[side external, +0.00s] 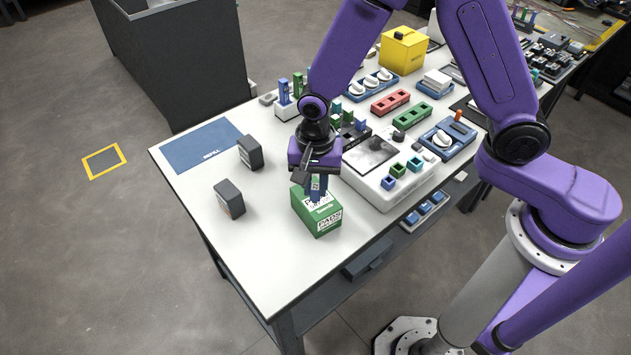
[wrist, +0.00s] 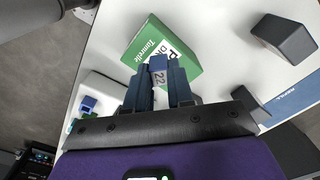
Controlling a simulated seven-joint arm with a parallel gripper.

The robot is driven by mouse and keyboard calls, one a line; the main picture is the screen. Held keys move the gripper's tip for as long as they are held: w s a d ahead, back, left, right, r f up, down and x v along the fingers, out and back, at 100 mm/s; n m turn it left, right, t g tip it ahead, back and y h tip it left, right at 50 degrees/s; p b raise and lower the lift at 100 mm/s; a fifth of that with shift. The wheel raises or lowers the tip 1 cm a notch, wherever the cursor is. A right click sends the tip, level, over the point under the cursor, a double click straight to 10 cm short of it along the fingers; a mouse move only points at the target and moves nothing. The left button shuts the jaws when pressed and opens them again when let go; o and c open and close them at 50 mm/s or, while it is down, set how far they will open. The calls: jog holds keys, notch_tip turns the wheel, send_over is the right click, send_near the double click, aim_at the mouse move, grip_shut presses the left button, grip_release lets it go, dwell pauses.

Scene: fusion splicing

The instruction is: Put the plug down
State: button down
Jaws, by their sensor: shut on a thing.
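My gripper (side external: 317,190) points down over the green box and is shut. In the wrist view, my gripper (wrist: 161,85) has its two dark fingers closed on a small blue plug (wrist: 158,64) with a pale label reading 22. The plug is in front of the green and white pads box (wrist: 143,42) in that view. The pads box also shows in the side view (side external: 322,222), standing on the white table just below my gripper. I cannot tell whether the plug touches the box. The fingers hide part of the plug.
Two dark grey boxes (side external: 229,198) (side external: 250,152) stand left of the pads box. A blue refill mat (side external: 201,145) lies at the table's left corner. A white unit (side external: 385,190) with small coloured blocks stands to the right. Bare white table (side external: 262,262) lies toward the front.

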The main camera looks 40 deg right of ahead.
aim_at(315, 186)
jog(key=shift+f, duration=0.1)
jog(key=c, duration=1)
grip_release()
notch_tip(315, 186, up, 12)
jog(key=s+d+r+n, duration=0.1)
jog(key=s+d+n, duration=0.4)
jog(key=s+n, duration=0.2)
jog(key=s+d+r+n, duration=0.1)
jog(key=s+d+n, duration=0.4)
jog(key=s+n, duration=0.2)
jog(key=s+d+r+n, duration=0.1)
jog(key=s+d+n, duration=0.5)
jog(key=s+n, duration=0.1)
jog(key=shift+s+r+n, duration=0.1)
jog(key=shift+r+n, duration=0.2)
